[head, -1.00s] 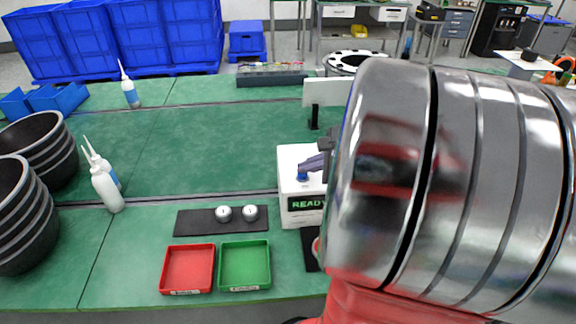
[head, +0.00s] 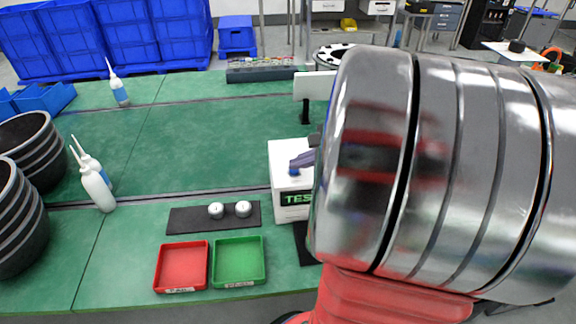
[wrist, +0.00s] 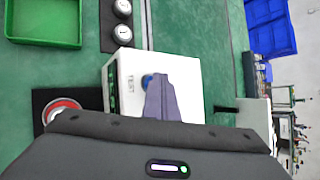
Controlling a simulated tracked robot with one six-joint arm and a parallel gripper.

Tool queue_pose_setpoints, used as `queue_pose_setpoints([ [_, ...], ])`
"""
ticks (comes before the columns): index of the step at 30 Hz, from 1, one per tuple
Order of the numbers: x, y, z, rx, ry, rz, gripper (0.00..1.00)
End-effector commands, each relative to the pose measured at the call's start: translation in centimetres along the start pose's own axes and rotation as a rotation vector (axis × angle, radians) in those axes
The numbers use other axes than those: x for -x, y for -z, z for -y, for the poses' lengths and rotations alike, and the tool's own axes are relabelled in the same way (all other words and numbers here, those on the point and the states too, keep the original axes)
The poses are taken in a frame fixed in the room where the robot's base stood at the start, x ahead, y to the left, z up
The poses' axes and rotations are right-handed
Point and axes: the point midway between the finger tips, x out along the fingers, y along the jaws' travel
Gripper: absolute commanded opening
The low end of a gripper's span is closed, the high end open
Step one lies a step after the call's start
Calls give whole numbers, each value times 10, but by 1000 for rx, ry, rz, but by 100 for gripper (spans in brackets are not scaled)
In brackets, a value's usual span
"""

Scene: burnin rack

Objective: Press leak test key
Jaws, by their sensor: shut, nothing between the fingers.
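The leak tester is a white box (head: 284,160) with a green-lettered display (head: 297,198) that starts "TES"; the rest is hidden by my arm. A blue key (head: 294,171) sits on its top. My gripper (head: 300,161) is shut and empty, with its fingertips at the blue key, seemingly touching it. In the wrist view the shut fingers (wrist: 160,97) lie over part of the blue key (wrist: 147,81) on the white box (wrist: 122,72). Two silver round parts (head: 216,210) (head: 243,208) rest on a black strip (head: 185,219).
A red tray (head: 181,267) and a green tray (head: 239,261) lie at the bench front. White bottles (head: 97,186) and black bins (head: 20,225) stand at left. A round red-and-white thing (wrist: 62,108) sits on a black pad beside the box. The bench middle is clear.

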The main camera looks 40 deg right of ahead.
Motion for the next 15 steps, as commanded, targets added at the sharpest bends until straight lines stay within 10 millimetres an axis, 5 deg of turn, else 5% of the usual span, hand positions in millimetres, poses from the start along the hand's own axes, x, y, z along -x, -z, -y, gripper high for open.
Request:
queue_pose_setpoints([
  [15, 13, -9, 9, 0, 0, 0, 0],
])
